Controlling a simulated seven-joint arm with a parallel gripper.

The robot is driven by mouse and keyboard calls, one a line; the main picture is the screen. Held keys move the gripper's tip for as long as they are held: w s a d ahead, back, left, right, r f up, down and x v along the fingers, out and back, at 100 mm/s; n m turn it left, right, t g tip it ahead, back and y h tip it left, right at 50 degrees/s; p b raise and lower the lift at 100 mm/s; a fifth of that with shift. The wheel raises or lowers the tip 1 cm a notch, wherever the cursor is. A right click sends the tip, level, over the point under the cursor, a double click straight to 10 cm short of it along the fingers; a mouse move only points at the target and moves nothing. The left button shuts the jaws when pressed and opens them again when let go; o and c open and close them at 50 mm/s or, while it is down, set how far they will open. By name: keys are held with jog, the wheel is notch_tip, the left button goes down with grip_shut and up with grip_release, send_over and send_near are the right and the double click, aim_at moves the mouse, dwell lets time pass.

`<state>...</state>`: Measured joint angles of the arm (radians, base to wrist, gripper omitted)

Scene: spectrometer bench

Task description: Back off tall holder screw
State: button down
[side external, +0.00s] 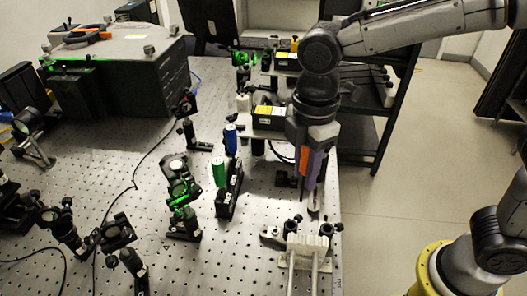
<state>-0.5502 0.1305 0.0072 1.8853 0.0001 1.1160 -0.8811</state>
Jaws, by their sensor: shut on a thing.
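My gripper (308,178) points down over the right edge of the bench and is shut on a slim tool, largely hidden by the gripper. Orange and purple parts show at the gripper. A narrow metallic piece (314,208) shows just below it, close to the black knobs (325,229) of a pale clamp block (305,246). A small black mount (286,181) stands just left of the gripper. I cannot tell which piece is the tall holder. Its screw is too small to make out, and contact with the tool tip cannot be judged.
A black rack (228,201) left of the gripper holds a green-handled driver (219,173) and a blue-handled driver (231,139). Optical mounts (181,190) stand further left. A yellow-labelled box (270,116) is behind. Bare perforated bench (225,255) lies in front of the rack.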

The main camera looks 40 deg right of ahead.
jog(key=s+d+r, duration=0.1)
jog(key=s+d, duration=0.1)
jog(key=s, duration=0.3)
jog(key=shift+s+d+r, duration=0.15)
jog(key=shift+d+r, duration=0.1)
jog(key=shift+d, duration=0.05)
jog(key=shift+f, duration=0.1)
jog(key=shift+f, duration=2.3)
jog(key=shift+f, duration=0.8)
jog(key=shift+n, duration=0.4)
